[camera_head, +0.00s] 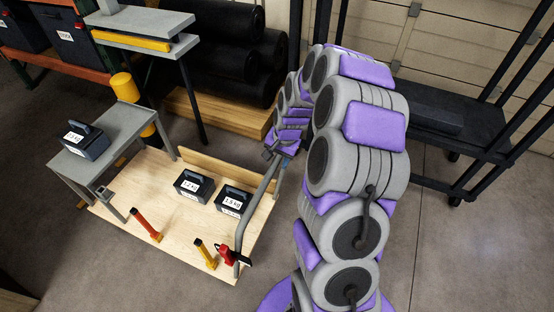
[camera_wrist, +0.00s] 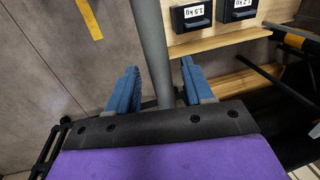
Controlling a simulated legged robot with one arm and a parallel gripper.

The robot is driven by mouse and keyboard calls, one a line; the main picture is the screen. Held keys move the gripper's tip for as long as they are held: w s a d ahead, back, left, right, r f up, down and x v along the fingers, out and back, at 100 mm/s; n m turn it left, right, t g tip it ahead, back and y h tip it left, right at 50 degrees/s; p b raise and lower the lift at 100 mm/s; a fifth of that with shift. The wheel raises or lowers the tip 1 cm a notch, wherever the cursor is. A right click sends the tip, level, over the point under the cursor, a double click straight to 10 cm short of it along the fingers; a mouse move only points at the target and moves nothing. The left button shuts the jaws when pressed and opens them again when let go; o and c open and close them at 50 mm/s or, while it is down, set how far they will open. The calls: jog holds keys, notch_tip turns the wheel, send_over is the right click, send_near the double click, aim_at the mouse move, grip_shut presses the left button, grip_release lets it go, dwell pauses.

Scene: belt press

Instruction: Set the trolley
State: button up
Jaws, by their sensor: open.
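The trolley is a flat wooden deck (camera_head: 150,205) with a grey tubular handle (camera_head: 255,205) along its right side. Two dark labelled weights, a left one (camera_head: 193,184) and a right one (camera_head: 233,200), sit on the deck near the handle. My gripper (camera_head: 277,152) is at the upper end of the handle. In the wrist view my gripper (camera_wrist: 160,90) is open, its blue fingers on either side of the grey handle tube (camera_wrist: 151,45). Whether a finger touches the tube cannot be told.
A third dark weight (camera_head: 85,140) sits on a grey side table (camera_head: 120,128). A black rack (camera_head: 480,150) stands at right. Concrete floor lies open in front.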

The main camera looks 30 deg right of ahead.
jog(key=shift+f, duration=0.15)
grip_shut()
dwell(0.4)
